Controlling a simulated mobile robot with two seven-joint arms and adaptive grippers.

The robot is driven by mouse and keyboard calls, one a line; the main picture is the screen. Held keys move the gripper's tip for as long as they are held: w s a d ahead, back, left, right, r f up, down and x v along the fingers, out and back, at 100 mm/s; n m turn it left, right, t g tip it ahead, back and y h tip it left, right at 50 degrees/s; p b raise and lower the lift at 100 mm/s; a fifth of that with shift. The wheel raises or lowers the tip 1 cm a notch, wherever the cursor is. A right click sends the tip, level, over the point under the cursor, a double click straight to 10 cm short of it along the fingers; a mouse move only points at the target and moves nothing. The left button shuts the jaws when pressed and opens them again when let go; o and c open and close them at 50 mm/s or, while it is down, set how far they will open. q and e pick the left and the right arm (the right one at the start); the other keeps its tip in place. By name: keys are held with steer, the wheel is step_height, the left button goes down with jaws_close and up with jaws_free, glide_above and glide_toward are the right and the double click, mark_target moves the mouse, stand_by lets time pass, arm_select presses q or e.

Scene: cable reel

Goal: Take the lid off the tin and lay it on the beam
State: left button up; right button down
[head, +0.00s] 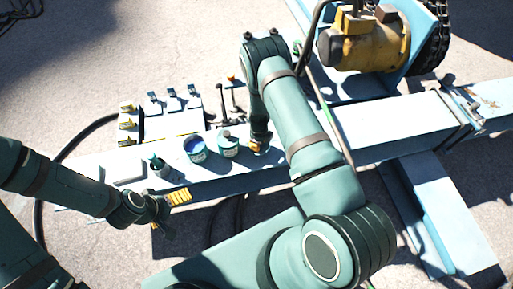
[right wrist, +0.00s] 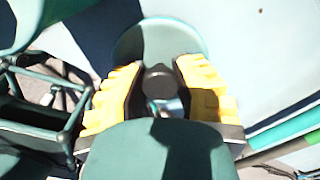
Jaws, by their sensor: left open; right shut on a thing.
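The beam (head: 345,130) is a long pale blue bar crossing the head view. On it stands a tin (head: 195,157) with its top open and blue inside. My right gripper (head: 258,148) is to the right of the tins, low over the beam. In the right wrist view its yellow fingers (right wrist: 160,88) are shut on the dark knob of a round teal lid (right wrist: 155,38). In the head view the gripper hides the lid. I cannot tell whether the lid touches the beam. My left gripper (head: 180,197) is open and empty at the beam's front edge.
A second tin (head: 228,148) stands between the open tin and my right gripper. A small pot (head: 160,168) with a dark top is left of the tins. Levers and clamps stand behind. A yellow motor (head: 365,45) is at the upper right. The beam is clear right of my right arm.

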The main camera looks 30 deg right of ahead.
steer(key=shift+f+b, duration=0.4)
steer(key=shift+f, duration=1.35)
steer(key=shift+f, duration=0.2)
steer(key=c, duration=0.8)
jaws_free()
steer(key=shift+r, duration=0.1)
step_height(320, 180, up, 12)
steer(key=p, duration=0.3)
steer(key=s+a+r+n+y, duration=0.1)
steer(key=s+a+r+n, duration=0.2)
steer(key=n, duration=0.6)
steer(key=s+a+r+n+t+y, duration=0.1)
steer(key=s+a+r+n, duration=0.2)
steer(key=s+a+n, duration=0.5)
steer(key=s+a+r+n+y, duration=0.1)
steer(key=s+a+r+n, duration=0.2)
steer(key=n, duration=0.8)
steer(key=shift+s+a+r+t+y, duration=0.2)
steer(key=shift+s+a, duration=0.5)
steer(key=shift+s, duration=0.25)
steer(key=shift+s+a+r+t+y, duration=0.1)
steer(key=shift+s+a+r+y, duration=0.1)
steer(key=shift+s+a, duration=0.65)
